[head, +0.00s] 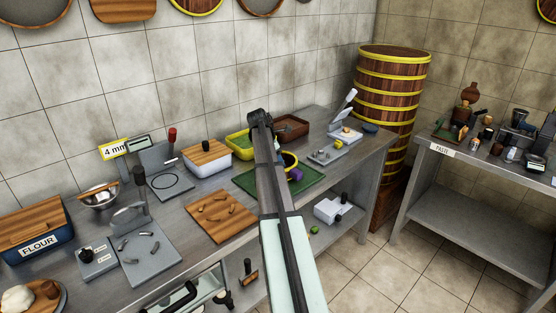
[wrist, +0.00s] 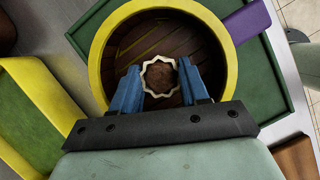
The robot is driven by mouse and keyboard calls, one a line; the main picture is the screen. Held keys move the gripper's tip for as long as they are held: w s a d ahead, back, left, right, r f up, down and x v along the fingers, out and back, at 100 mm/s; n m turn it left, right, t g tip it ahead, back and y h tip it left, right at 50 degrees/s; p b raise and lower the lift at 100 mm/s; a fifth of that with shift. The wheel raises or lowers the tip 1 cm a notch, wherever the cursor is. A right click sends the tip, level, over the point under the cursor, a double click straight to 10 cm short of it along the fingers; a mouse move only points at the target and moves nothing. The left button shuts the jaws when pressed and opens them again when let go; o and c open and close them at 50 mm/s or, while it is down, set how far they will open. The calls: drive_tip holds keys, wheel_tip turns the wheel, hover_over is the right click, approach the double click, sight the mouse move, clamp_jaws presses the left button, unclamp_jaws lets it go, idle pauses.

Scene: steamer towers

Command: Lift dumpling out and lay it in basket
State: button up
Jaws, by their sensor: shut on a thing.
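The dumpling (wrist: 160,77), with a pale scalloped edge and brown filling, is between the two blue fingers of my gripper (wrist: 158,86) in the wrist view. My gripper is shut on it. Below it is the round basket (wrist: 232,70) with a yellow rim and a dark brown slatted floor. The dumpling appears over the inside of the basket; I cannot tell whether it touches the floor. In the head view the basket (head: 291,158) shows partly behind my arm, which hides my gripper and the dumpling.
A green board (head: 312,180) lies under the basket, with a purple tab (wrist: 247,21) at the rim. A yellow-rimmed green tray (head: 239,144) and a brown tray (head: 294,124) stand close by. A tall steamer tower (head: 390,100) stands at the back right.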

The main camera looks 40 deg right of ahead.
drive_tip(key=shift+f, duration=0.1)
drive_tip(key=o, duration=1)
drive_tip(key=shift+o, duration=0.2)
drive_tip(key=v, duration=1.3)
drive_tip(key=shift+r, duration=0.35)
drive_tip(key=shift+a, duration=0.15)
